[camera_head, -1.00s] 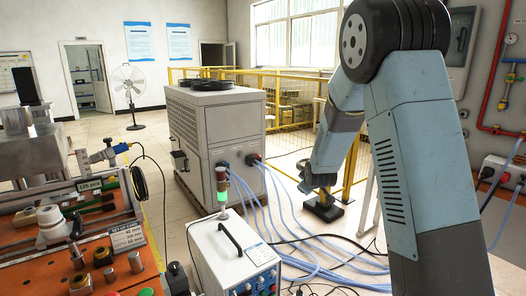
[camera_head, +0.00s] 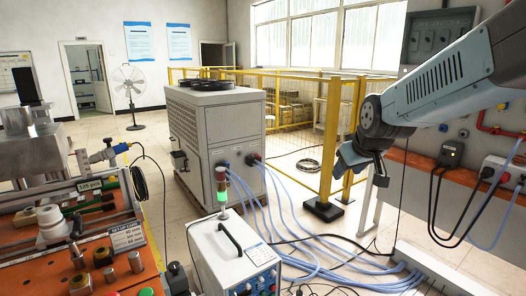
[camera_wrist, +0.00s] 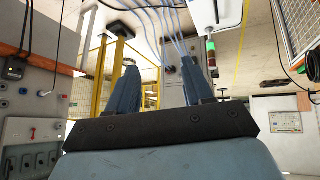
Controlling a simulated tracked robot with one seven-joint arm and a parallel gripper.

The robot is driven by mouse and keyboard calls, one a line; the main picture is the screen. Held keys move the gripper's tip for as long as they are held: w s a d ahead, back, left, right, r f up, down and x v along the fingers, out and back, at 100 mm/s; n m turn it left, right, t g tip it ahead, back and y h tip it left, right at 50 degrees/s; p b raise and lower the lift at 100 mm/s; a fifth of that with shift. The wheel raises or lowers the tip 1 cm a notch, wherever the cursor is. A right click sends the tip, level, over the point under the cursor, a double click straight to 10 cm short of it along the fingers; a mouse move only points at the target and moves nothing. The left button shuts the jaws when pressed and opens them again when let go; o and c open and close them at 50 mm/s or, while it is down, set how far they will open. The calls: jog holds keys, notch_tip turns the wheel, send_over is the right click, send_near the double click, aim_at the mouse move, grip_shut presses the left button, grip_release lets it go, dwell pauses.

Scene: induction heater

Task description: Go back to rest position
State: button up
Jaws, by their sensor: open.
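My gripper (camera_head: 363,168) shows in the head view right of centre, at the end of my blue-grey arm, which reaches in from the right edge. It is in mid-air in front of the yellow fence. In the wrist view my gripper (camera_wrist: 162,80) has its two blue fingers spread apart with nothing between them. It touches nothing that I can see.
A grey cabinet (camera_head: 222,137) with blue hoses stands left of my arm. A white power unit (camera_head: 232,250) with a lit green lamp is in front. A workbench (camera_head: 75,262) is at left. Yellow fence (camera_head: 300,112) and wall-mounted sockets (camera_head: 500,170) lie behind and right.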

jog(key=s+d+r+m+g, duration=0.1)
jog(key=s+r+m+g, duration=0.1)
jog(key=s, duration=1.7)
jog(key=shift+s+d+m+h, duration=0.15)
jog(key=shift+d+m+h, duration=0.2)
jog(key=shift+m, duration=0.45)
jog(key=shift+c, duration=0.2)
